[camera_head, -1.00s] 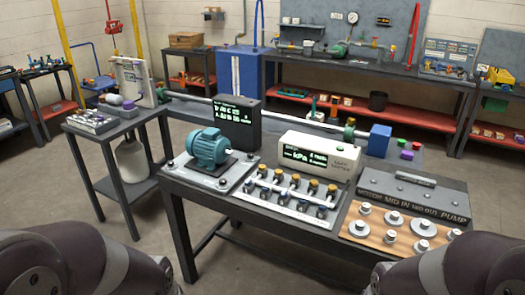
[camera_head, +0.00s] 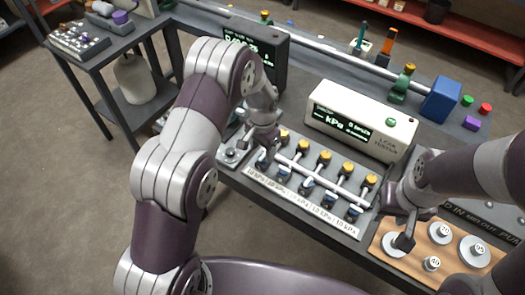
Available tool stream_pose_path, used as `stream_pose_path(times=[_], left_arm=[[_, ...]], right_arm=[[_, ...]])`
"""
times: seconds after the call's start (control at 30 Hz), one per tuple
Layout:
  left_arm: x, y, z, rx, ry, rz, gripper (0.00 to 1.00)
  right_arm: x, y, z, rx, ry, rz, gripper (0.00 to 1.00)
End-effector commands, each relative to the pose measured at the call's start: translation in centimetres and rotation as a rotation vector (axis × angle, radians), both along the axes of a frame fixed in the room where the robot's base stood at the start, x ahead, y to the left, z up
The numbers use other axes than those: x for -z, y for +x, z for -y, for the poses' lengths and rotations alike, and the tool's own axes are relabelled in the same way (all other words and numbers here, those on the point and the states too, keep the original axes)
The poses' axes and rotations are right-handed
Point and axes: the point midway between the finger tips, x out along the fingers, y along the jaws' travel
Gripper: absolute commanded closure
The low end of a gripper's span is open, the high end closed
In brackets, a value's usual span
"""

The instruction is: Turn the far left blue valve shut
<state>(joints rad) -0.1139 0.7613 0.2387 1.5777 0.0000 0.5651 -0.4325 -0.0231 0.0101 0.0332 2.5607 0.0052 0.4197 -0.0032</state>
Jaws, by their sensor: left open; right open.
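The valve manifold (camera_head: 312,173) lies on the bench, with a row of blue valves at its front and yellow-capped fittings behind. The far left blue valve (camera_head: 262,164) is mostly hidden by my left gripper (camera_head: 263,150), which reaches down over it. My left gripper is open; I cannot tell whether its fingers touch the valve. Another blue valve (camera_head: 283,173) shows just right of it. My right gripper (camera_head: 404,236) is open and points down over the left side of the wooden weight board, apart from the valves.
The white leak tester (camera_head: 360,120) with a kPa display stands behind the manifold. The wooden board (camera_head: 416,264) with round metal weights is at the right. A dark display box (camera_head: 257,55) stands at the back left. My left arm hides the motor's area.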

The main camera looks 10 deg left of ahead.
Motion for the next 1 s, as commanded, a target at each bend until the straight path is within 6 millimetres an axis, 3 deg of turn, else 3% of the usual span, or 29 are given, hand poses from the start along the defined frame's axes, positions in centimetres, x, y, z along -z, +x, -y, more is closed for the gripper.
stream_pose_path(times=[0.2, 0.5, 0.67, 0.7, 1.0], left_arm=[[2.9, 0.0, 0.0, -0.001, 0.0, 0.0, 0.41], [3.4, 0.0, 0.0, -0.001, 0.0, 0.001, 0.41], [3.3, 0.0, 0.0, -0.001, -0.001, 0.001, 0.93], [3.3, 0.0, 0.0, -0.001, 0.0, 0.001, 0.97], [3.4, 0.0, 0.0, -0.03, 0.0, 0.002, 0.97]], right_arm=[[-0.7, 0.0, 0.0, 0.0, 0.0, 0.0, 0.57], [-0.6, 0.0, 0.0, 0.0, 0.0, 0.0, 0.57], [-0.6, 0.0, 0.0, 0.0, 0.0, 0.0, 0.57], [-0.6, 0.0, 0.0, 0.0, 0.0, 0.0, 0.57], [-0.5, 0.0, 0.0, 0.0, 0.0, 0.0, 0.57]])
